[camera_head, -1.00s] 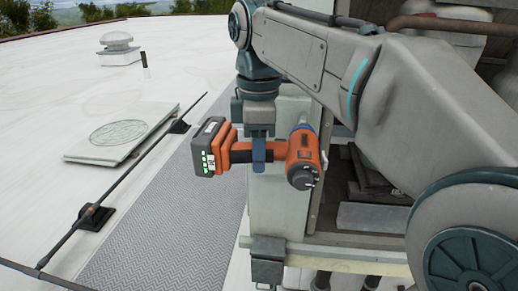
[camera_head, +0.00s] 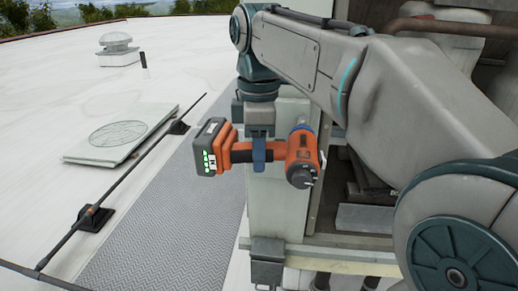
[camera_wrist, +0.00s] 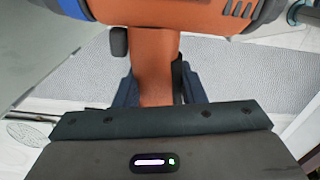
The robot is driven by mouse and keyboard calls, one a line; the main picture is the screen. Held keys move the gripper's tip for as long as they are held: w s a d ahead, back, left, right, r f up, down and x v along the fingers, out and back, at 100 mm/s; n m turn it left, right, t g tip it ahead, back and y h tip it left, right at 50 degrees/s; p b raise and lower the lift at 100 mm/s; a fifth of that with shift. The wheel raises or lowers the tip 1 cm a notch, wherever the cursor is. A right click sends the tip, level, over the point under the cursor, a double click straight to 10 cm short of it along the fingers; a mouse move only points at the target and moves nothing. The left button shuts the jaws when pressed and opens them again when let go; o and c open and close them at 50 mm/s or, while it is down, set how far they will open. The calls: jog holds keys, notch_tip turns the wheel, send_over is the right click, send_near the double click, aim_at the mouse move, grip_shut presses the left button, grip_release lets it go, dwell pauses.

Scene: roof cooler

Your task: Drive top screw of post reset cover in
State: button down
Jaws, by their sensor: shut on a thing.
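My gripper (camera_head: 259,153) is shut on the handle of an orange and black cordless driver (camera_head: 302,157), held level beside the pale corner post (camera_head: 277,205) of the cooler. The driver's battery with green lights (camera_head: 211,147) points left in the head view. In the wrist view the driver's orange handle (camera_wrist: 153,70) stands between my fingers. I cannot see the post reset cover or its top screw in either view.
The cooler's open bay (camera_head: 365,190) with pipes and parts lies right of the post. A grey textured walkway mat (camera_head: 165,225), a dark rod on feet (camera_head: 95,215), a flat panel with a round disc (camera_head: 120,133) and a roof vent (camera_head: 118,48) lie left. The white roof is otherwise mostly clear.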

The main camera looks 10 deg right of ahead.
jog(key=shift+w+d+r, duration=0.1)
jog(key=shift+w+r, duration=0.05)
jog(key=shift+w, duration=0.2)
dwell(0.6)
jog(key=shift+w+d+p, duration=0.1)
jog(key=shift+w+p, duration=0.2)
jog(key=shift+p, duration=0.85)
dwell(1.2)
jog(key=shift+s, duration=0.15)
jog(key=s+a+b, duration=0.1)
jog(key=s+a, duration=0.1)
jog(key=s, duration=0.4)
jog(key=shift+b, duration=0.35)
dwell(0.8)
